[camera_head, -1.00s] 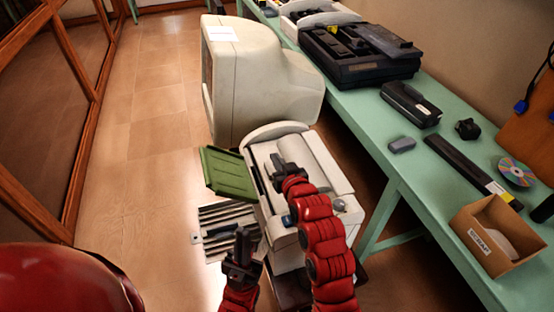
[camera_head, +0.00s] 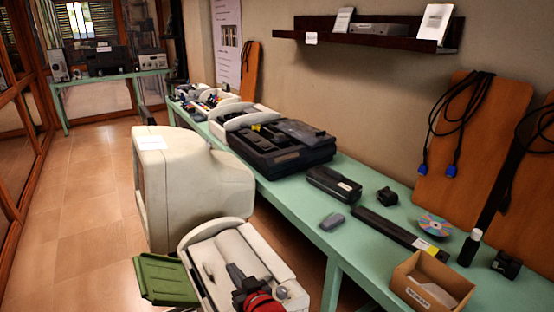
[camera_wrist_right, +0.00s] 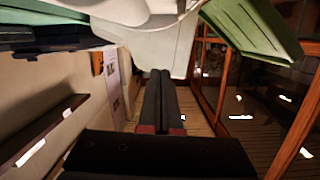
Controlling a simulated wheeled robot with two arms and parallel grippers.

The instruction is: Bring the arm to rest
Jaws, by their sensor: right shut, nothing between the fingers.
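My right gripper (camera_head: 234,268) is at the bottom of the head view, with part of its red arm behind it. It appears over the white open-topped machine (camera_head: 208,232); I cannot tell whether it touches it. In the right wrist view its two black fingers (camera_wrist_right: 160,74) lie together with nothing between them. That view looks upside down, and a pale body and a green panel lie beyond the fingertips. My left gripper is out of view.
A green panel (camera_head: 165,279) juts from the machine's left side. A big beige monitor (camera_head: 180,185) stands behind it. The long green table (camera_head: 305,207) on the right holds a black case (camera_head: 280,150) and a cardboard box (camera_head: 432,285). The floor (camera_head: 95,215) at left is clear.

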